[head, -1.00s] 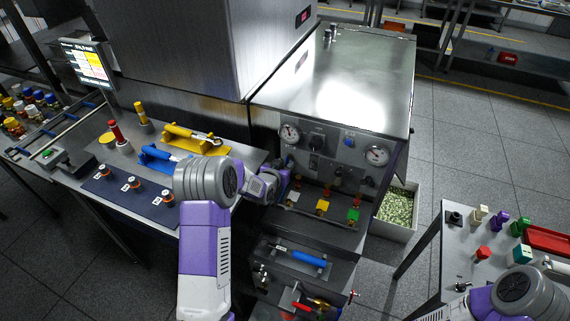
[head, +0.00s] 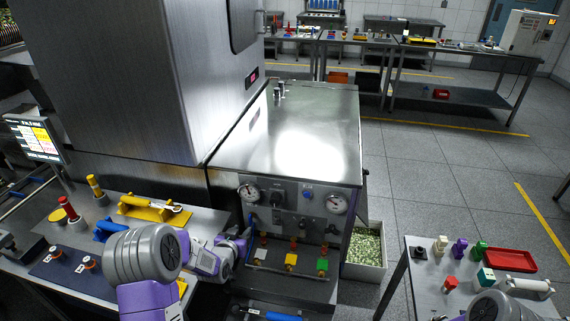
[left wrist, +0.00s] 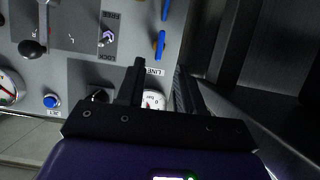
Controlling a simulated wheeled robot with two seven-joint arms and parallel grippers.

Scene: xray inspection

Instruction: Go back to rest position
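My left arm comes in from the bottom left of the head view. Its gripper (head: 236,246) is beside the left edge of the steel machine's front panel (head: 296,207). In the left wrist view the two black fingers (left wrist: 160,75) stand apart with nothing between them. A gauge (left wrist: 153,99) labelled LINE shows behind the gap. Part of my right arm (head: 500,306) shows at the bottom right of the head view, by the right table; its gripper is out of view.
The panel carries gauges, knobs and coloured tabs. Left of it, a table holds a yellow-handled tool (head: 152,208) and a dark mat (head: 66,266) with small parts. A bin of green pieces (head: 363,249) stands right of the machine. The right table holds a red tray (head: 510,260) and small blocks.

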